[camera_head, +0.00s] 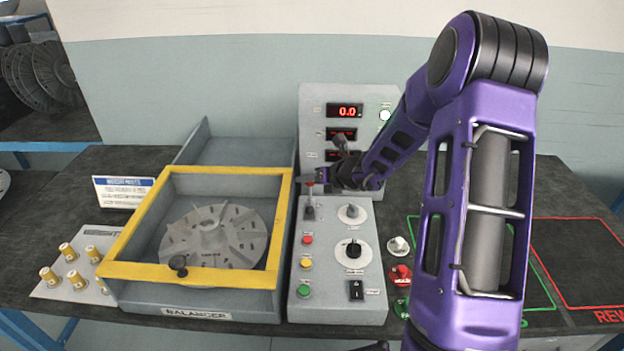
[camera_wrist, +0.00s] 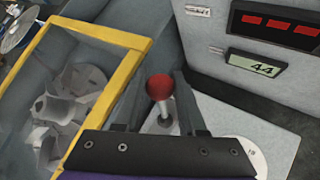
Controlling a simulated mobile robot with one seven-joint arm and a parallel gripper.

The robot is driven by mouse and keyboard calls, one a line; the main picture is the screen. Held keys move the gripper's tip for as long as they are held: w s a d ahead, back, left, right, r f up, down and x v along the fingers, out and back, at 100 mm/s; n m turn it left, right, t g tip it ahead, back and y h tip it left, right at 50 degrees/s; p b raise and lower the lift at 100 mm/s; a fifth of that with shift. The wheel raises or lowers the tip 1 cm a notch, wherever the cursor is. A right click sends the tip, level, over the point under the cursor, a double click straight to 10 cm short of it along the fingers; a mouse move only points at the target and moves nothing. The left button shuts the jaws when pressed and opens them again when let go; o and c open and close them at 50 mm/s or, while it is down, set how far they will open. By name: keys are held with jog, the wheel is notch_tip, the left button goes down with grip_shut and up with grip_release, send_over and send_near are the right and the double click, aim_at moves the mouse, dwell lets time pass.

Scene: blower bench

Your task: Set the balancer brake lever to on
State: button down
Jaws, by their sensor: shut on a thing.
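The balancer (camera_head: 195,303) is a grey box with a yellow-framed lid and a finned grey rotor (camera_head: 214,235) inside. Its control panel (camera_head: 335,306) stands to its right. The brake lever, with a red ball knob (camera_wrist: 160,87) on a pale metal stem, rises from the panel's far left part. My gripper (camera_head: 320,178) reaches in from the right above that spot. In the wrist view its dark fingers stand on both sides of the lever, shut on it. The lever's foot is partly hidden by the gripper, and its on and off marks are not readable.
A display tower (camera_head: 346,97) with red digits stands close behind my gripper. The panel also bears red, yellow and green buttons, two dials (camera_head: 353,252) and a black rocker switch (camera_head: 356,291). Brass pieces (camera_head: 72,279) stand at left. The red-outlined area (camera_head: 580,262) at right is bare.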

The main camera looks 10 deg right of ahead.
dwell(0.5)
jog(key=c, duration=0.8)
grip_release()
jog(key=shift+f, duration=0.1)
jog(key=shift+o, duration=0.2)
jog(key=v, duration=1.7)
jog(key=shift+s, duration=0.15)
